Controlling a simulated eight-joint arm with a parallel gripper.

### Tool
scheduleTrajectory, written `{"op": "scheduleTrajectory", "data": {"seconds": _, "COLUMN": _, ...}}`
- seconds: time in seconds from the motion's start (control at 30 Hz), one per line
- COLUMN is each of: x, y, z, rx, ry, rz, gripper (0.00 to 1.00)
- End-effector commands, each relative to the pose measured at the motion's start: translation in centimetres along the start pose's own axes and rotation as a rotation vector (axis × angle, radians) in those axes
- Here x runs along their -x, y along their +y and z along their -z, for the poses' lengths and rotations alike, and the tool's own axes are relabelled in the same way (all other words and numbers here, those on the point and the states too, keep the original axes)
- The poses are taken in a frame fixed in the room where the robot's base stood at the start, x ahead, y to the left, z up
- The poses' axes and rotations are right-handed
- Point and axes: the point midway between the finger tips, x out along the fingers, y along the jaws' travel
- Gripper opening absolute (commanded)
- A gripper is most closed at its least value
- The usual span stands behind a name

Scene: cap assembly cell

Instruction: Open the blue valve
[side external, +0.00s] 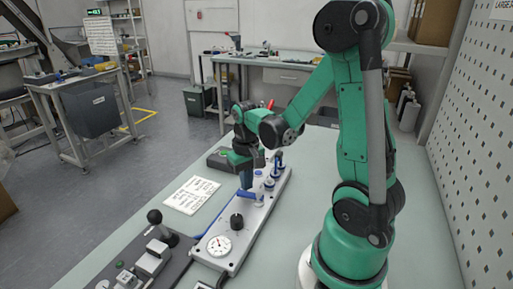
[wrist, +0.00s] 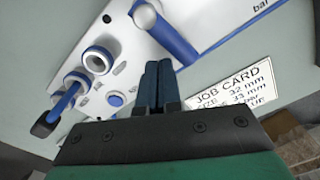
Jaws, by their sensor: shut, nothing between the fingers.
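The blue valve (side external: 249,196) is on the white panel (side external: 226,256), with its blue lever lying crosswise near the middle. In the wrist view a thick blue lever (wrist: 188,22) with a white round hub shows at the top, just beyond my fingers. My gripper (side external: 246,186) points down at the valve, with its fingertips close to the lever. It also shows in the wrist view (wrist: 158,66), with both dark blue fingers pressed together and nothing between them. I cannot tell whether the fingertips touch the lever.
A black knob (side external: 237,221) and a round gauge (side external: 219,245) sit on the panel's near end. A blue-stemmed lever with a black tip (wrist: 46,125) stands at left in the wrist view. The job card (side external: 192,195) lies left of the panel. A dark fixture (side external: 146,262) stands front left.

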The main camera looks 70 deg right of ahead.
Motion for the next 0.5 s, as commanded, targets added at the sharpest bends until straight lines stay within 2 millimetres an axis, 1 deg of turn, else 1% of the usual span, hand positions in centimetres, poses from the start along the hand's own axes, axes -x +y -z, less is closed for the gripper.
{"op": "scheduleTrajectory", "data": {"seconds": 0.5, "x": -1.05, "y": 0.0, "z": 0.02, "rx": 0.0, "ry": 0.0, "rz": 0.0, "gripper": 0.0}}
